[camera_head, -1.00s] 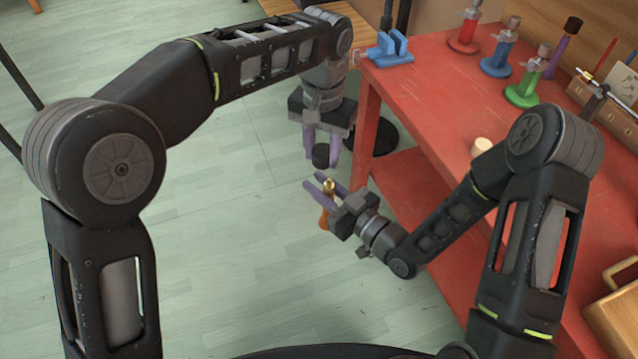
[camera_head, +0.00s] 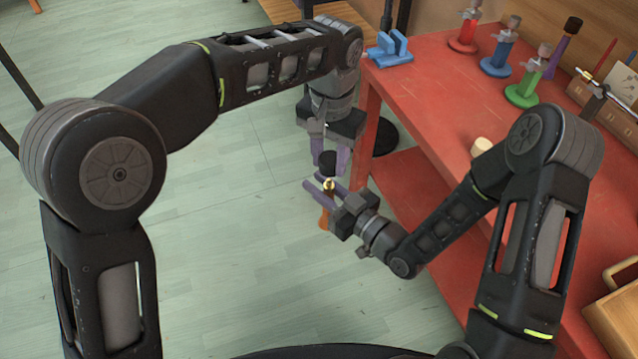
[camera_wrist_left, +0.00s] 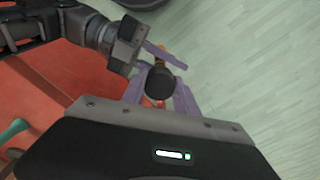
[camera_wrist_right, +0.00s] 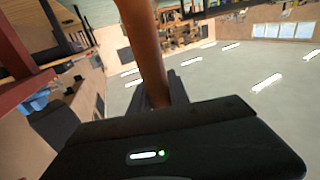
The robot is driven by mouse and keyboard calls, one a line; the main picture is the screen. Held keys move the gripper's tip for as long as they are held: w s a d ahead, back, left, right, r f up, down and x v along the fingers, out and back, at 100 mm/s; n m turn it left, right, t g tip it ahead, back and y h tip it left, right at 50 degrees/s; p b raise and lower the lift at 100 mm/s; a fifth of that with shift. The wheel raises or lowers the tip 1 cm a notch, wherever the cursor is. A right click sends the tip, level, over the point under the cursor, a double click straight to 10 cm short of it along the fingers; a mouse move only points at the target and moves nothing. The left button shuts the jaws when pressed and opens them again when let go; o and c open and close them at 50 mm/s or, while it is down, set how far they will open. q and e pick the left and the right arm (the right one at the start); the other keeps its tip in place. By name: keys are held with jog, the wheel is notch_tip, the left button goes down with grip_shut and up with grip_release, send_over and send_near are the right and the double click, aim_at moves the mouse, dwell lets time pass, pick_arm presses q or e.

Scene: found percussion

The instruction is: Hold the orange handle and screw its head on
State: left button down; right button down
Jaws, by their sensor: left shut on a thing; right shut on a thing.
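The orange handle (camera_head: 323,218) stands roughly upright in the head view, with a brass tip (camera_head: 329,185) at its top. My right gripper (camera_head: 322,190) is shut on it just below the tip. The handle also crosses the right wrist view (camera_wrist_right: 146,50). The black head (camera_head: 328,160) is held by my left gripper (camera_head: 331,153), which is shut on it from above. The head sits directly over the brass tip, very close; I cannot tell whether they touch. In the left wrist view the black head (camera_wrist_left: 160,85) lies between the purple fingers and covers most of the handle.
The red table (camera_head: 440,90) stands to the right, its near leg close behind my grippers. On it are a blue clamp-like block (camera_head: 390,48), several coloured stands and a pale round piece (camera_head: 482,147). Open floor (camera_head: 220,240) lies to the left.

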aim_at(328, 181)
pick_arm(q)
jog(key=shift+f, duration=0.8)
jog(key=shift+s, duration=0.1)
dwell(0.4)
jog(key=shift+f, duration=0.85)
jog(key=shift+f, duration=0.55)
dwell(0.5)
